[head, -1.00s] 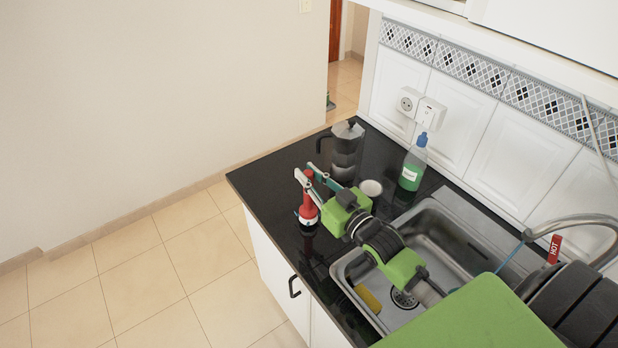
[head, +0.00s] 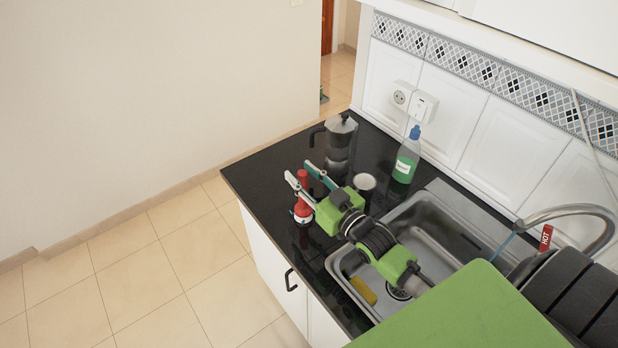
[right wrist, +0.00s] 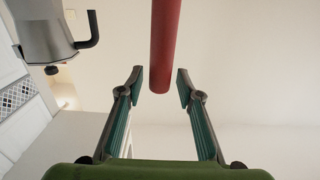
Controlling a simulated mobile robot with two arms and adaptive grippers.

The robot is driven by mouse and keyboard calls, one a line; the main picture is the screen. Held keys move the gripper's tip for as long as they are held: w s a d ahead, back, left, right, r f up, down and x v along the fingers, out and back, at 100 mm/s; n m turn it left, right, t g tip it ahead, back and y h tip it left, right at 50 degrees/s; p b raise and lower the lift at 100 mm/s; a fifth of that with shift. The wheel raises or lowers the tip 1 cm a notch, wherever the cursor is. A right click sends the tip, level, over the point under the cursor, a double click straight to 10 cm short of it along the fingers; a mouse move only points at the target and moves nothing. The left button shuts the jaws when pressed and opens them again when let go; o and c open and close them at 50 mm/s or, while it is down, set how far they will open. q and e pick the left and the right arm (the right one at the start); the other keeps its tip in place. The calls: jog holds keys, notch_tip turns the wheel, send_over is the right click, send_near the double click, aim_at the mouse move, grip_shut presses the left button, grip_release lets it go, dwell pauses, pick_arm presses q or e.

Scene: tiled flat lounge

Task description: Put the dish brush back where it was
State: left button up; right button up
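The dish brush (head: 303,204) has a red handle and stands upright, handle up, near the left edge of the dark countertop. My right gripper (head: 298,169) is open, with its two teal-lined fingers on either side of the handle's upper part. In the right wrist view the red handle (right wrist: 164,45) lies in the gap between the fingertips (right wrist: 160,72), with clear space on both sides. That view shows things upside down. The brush's lower end is small and its bristles cannot be made out. My left gripper is not in view.
The sink (head: 450,235), holding a yellow item (head: 363,290), lies under my right arm. The counter's left end drops to tiled floor.

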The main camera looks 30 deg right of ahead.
jog(key=shift+s, duration=0.3)
jog(key=s+d+b, duration=0.1)
jog(key=s+b, duration=0.2)
jog(key=s, duration=0.8)
jog(key=shift+s+d, duration=0.2)
jog(key=shift+d, duration=0.15)
